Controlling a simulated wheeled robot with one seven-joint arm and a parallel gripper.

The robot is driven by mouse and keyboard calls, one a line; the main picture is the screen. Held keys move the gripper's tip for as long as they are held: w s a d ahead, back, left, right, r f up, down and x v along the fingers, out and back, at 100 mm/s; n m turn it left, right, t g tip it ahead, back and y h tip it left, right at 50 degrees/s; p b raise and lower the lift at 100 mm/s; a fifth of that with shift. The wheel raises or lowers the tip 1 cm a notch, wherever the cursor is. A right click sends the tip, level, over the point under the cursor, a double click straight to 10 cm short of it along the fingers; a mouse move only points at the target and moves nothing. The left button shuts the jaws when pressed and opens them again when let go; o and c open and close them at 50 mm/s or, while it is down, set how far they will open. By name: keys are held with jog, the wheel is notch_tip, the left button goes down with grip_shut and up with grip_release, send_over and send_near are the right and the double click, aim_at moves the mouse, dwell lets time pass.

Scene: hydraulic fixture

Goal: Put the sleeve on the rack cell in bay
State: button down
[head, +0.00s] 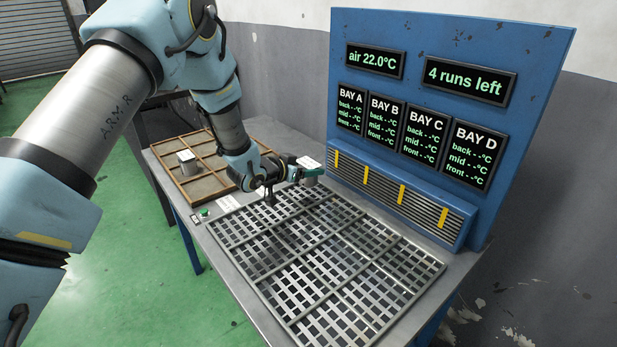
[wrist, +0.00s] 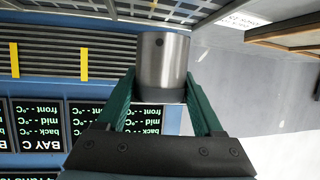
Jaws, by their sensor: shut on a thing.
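The sleeve (wrist: 163,62) is a bright metal cylinder with a small dark round mark on its side. It shows in the wrist view. My gripper (wrist: 160,92) is shut on it, one green finger on each side. The rack (head: 345,270) is a slatted metal grid on the bench in the head view, split by bars into cells. My arm's end is over the rack's back-left part in the head view. I cannot make out the sleeve there, nor tell whether it touches the rack.
A blue panel (head: 553,70) stands behind the rack, with screens for bays A to D, their readings blank, and a vent (head: 385,198) below. One screen reads "4 runs left". A wooden tray (head: 216,192) at the left holds a small metal piece (head: 187,161). The rack's front is clear.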

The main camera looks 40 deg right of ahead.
aim_at(302, 180)
jog(key=shift+f+p, duration=0.35)
jog(key=shift+f, duration=1.25)
jog(key=shift+f, duration=0.1)
jog(key=shift+f, duration=0.15)
grip_release()
